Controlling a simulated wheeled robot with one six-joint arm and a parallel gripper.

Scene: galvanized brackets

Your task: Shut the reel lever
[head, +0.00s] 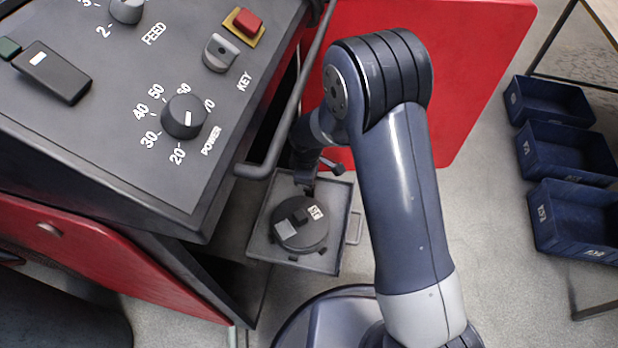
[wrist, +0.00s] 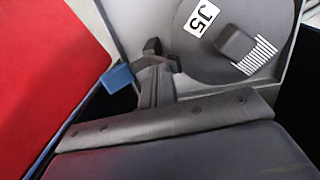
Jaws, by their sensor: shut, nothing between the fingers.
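The reel (head: 300,226) is a round dark disc with a white label and a raised block, lying in a grey tray; part of it shows at the upper right of the wrist view (wrist: 215,65). What seems to be the lever (head: 333,167) is a short dark bar with a thick end, at the tray's far edge. In the wrist view its end (wrist: 117,77) looks blue, left of the fingers. My gripper (head: 308,190) is shut and empty, beside the bar and over the tray's far edge. In the wrist view the fingers (wrist: 152,50) overlap the bar; I cannot tell if they touch.
The tray (head: 327,262) has a side handle (head: 354,228). A control panel (head: 110,160) with knobs and a grey rail (head: 283,130) stand close to the left. A red panel (head: 465,60) is behind my arm. Blue bins (head: 570,215) are at the right.

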